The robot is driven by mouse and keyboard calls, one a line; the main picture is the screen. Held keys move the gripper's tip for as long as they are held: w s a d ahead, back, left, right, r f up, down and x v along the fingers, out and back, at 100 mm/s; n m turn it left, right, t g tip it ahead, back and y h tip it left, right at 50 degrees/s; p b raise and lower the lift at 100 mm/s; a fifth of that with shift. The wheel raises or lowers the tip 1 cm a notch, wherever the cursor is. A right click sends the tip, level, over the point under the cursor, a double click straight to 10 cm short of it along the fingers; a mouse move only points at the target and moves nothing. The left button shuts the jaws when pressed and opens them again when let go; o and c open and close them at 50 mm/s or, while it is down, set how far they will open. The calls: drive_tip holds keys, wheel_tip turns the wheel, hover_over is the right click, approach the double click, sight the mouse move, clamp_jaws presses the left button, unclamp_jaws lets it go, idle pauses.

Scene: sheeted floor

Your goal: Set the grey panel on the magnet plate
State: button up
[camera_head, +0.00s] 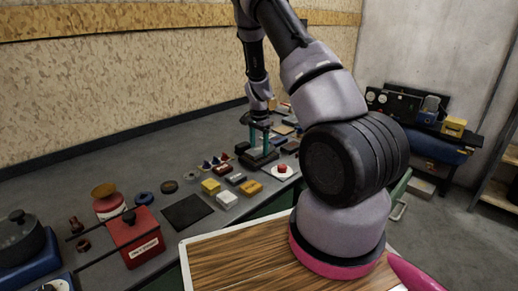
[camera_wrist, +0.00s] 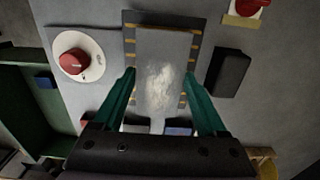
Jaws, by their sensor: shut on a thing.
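The grey panel (camera_wrist: 160,52) lies between my gripper's two teal fingers in the wrist view, with a bright reflection on its middle. My gripper (camera_wrist: 159,75) is shut on the panel's two long sides. The dark magnet plate (camera_wrist: 196,52), with yellow marks along its edges, shows around the panel's far end and sides. The panel looks lined up with the plate, lying over it. In the head view my gripper (camera_head: 260,140) points straight down at the dark plate (camera_head: 258,163). I cannot tell whether panel and plate touch.
A white disc with a red knob (camera_wrist: 72,64) is left of the plate, and a black block (camera_wrist: 229,73) is right of it. Several small coloured blocks (camera_head: 228,200) and a dark flat mat (camera_head: 187,212) lie on the grey bench. A red box (camera_head: 136,240) stands farther left.

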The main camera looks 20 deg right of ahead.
drive_tip(key=shift+f, duration=0.3)
drive_tip(key=o, duration=1.6)
drive_tip(key=shift+f, duration=0.15)
